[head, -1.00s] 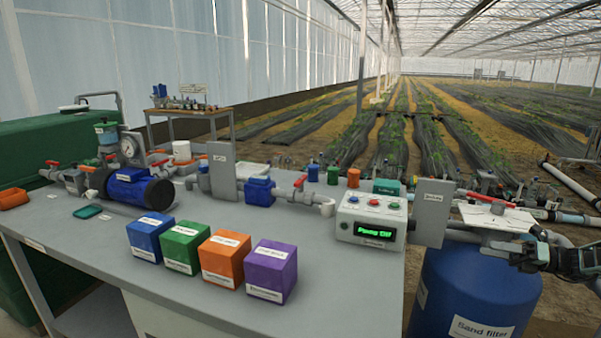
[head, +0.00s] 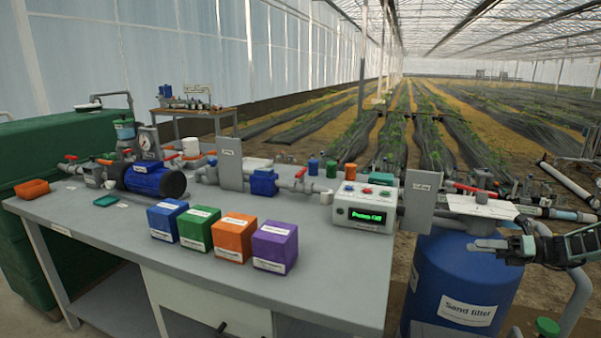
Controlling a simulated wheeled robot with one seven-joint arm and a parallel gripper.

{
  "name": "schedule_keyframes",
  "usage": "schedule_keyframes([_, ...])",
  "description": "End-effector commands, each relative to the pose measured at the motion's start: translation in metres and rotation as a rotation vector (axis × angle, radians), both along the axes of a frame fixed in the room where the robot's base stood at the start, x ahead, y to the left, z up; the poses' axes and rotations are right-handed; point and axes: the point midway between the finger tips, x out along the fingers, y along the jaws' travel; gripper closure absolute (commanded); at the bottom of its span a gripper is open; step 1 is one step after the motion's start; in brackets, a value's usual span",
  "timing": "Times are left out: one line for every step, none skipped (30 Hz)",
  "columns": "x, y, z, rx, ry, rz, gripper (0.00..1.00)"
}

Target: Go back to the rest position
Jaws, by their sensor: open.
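My gripper (head: 490,246) is at the right edge of the head view, in front of the upper part of the blue sand filter tank (head: 455,285). Its fingers point left, are open and hold nothing visible. It is to the right of the grey bench (head: 200,270) and apart from the control box (head: 365,207), whose green display seems to read "Pump Off". The rest of my arm runs out of the picture on the right.
Blue, green, orange (head: 233,238) and purple (head: 274,246) boxes stand in a row on the bench. A blue pump (head: 155,180) and pipework line its back. A grey upright plate (head: 422,200) and a red-handled valve stand near my gripper.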

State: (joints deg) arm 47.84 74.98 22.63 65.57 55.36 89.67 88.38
Motion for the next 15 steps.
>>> schedule_keyframes([0.002, 0.011, 0.006, -0.018, -0.012, 0.022, 0.49])
schedule_keyframes([0.002, 0.018, 0.009, -0.032, -0.021, 0.037, 0.49])
schedule_keyframes([0.003, 0.028, 0.013, -0.053, -0.034, 0.059, 0.49])
schedule_keyframes([0.003, 0.036, 0.016, -0.068, -0.044, 0.075, 0.49])
schedule_keyframes([0.003, 0.045, 0.020, -0.086, -0.057, 0.093, 0.49])
schedule_keyframes([0.003, 0.057, 0.025, -0.110, -0.075, 0.121, 0.49])
schedule_keyframes([0.002, 0.067, 0.028, -0.130, -0.090, 0.141, 0.49])
schedule_keyframes([0.002, 0.077, 0.032, -0.150, -0.105, 0.165, 0.49])
schedule_keyframes([0.000, 0.091, 0.037, -0.178, -0.129, 0.197, 0.49])
schedule_keyframes([-0.001, 0.103, 0.042, -0.203, -0.151, 0.226, 0.49])
schedule_keyframes([-0.004, 0.116, 0.047, -0.226, -0.172, 0.257, 0.49])
schedule_keyframes([-0.008, 0.135, 0.054, -0.263, -0.207, 0.304, 0.49])
schedule_keyframes([-0.012, 0.150, 0.060, -0.293, -0.237, 0.343, 0.49])
schedule_keyframes([-0.017, 0.167, 0.066, -0.325, -0.273, 0.390, 0.49])
schedule_keyframes([-0.027, 0.191, 0.076, -0.372, -0.329, 0.458, 0.49])
